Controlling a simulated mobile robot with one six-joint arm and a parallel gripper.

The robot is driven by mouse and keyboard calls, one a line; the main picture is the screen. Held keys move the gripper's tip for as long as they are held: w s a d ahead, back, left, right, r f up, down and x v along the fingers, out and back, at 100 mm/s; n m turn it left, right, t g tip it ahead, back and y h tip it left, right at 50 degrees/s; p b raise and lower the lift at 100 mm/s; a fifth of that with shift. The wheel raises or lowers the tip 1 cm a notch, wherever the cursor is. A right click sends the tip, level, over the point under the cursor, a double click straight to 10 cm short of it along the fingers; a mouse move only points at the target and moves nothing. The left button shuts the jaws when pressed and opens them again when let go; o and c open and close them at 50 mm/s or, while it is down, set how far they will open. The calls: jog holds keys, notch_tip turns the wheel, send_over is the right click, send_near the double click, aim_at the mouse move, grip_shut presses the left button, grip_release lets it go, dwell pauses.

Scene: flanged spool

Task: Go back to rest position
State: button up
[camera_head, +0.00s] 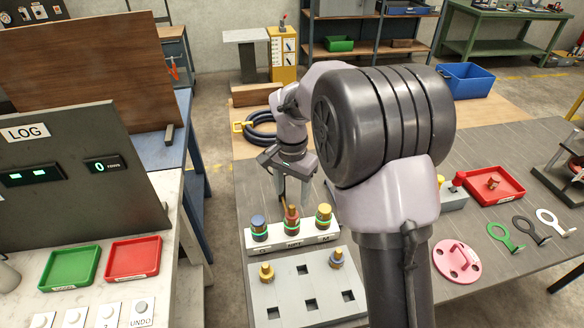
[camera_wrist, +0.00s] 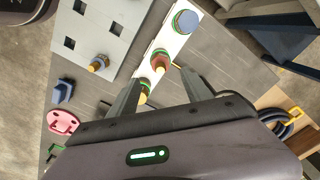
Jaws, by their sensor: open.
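My gripper (camera_head: 293,188) is open, pointing down just behind a white rack (camera_head: 250,247). The rack holds a blue-topped spool (camera_head: 259,228), a red spool (camera_head: 292,219) and a yellow spool (camera_head: 323,216), each with a green ring. In the wrist view my gripper (camera_wrist: 160,88) has its fingers apart with nothing held. The red spool (camera_wrist: 160,59) and blue spool (camera_wrist: 185,21) lie beyond the fingertips, and the yellow spool (camera_wrist: 143,92) is partly hidden by a finger.
To the right are a pink disc (camera_head: 456,261), a red tray (camera_head: 494,186) and several ring-ended tags. A hose coil (camera_head: 262,130) lies behind my gripper. A bench with a LOG panel (camera_head: 75,170) stands left.

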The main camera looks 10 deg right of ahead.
notch_tip(320, 180, up, 8)
jog(key=p, duration=0.2)
jog(key=s+r+n+t+y+b, duration=0.1)
jog(key=s+r+n+t+b, duration=0.3)
jog(key=s, duration=0.8)
jog(key=s+a+f+t+b, duration=0.1)
jog(key=s+b, duration=0.1)
jog(key=s, duration=0.5)
jog(key=s+a+f+y+b, duration=0.1)
jog(key=s+f+b, duration=0.1)
jog(key=s, duration=0.5)
jog(key=shift+s+f+n+t+b, duration=0.3)
jog(key=shift+t+b, duration=0.05)
jog(key=shift+t, duration=0.05)
